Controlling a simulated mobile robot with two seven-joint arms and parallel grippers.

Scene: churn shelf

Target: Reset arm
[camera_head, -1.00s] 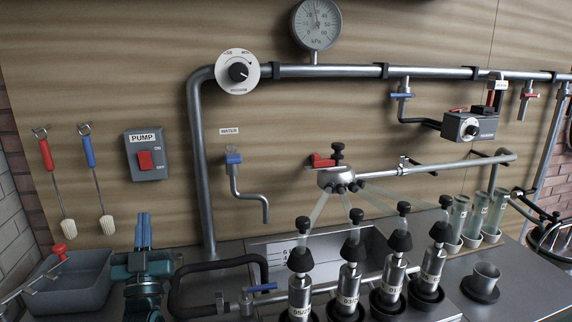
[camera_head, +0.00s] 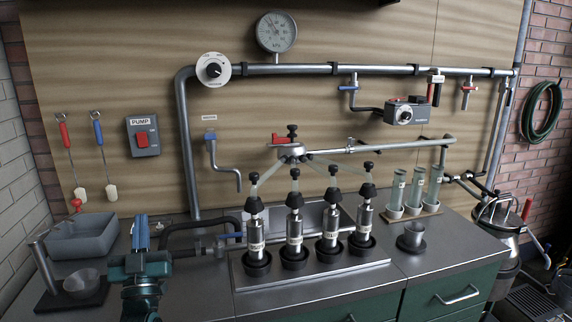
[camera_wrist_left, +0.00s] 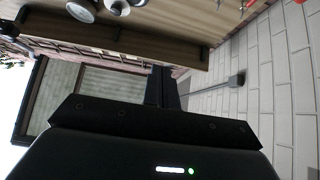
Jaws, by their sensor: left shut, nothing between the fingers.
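My left gripper (camera_head: 140,232) stands at the lower left of the head view, fingers pointing up and pressed together with nothing between them. Its dark fingers (camera_wrist_left: 167,88) also show closed in the left wrist view. It appears in front of the counter, to the right of the grey basin (camera_head: 82,240), and touches nothing that I can make out. My right gripper is not in view.
Several black-capped metal cylinders (camera_head: 294,228) stand in a tray on the counter, below the pipe manifold (camera_head: 290,152).

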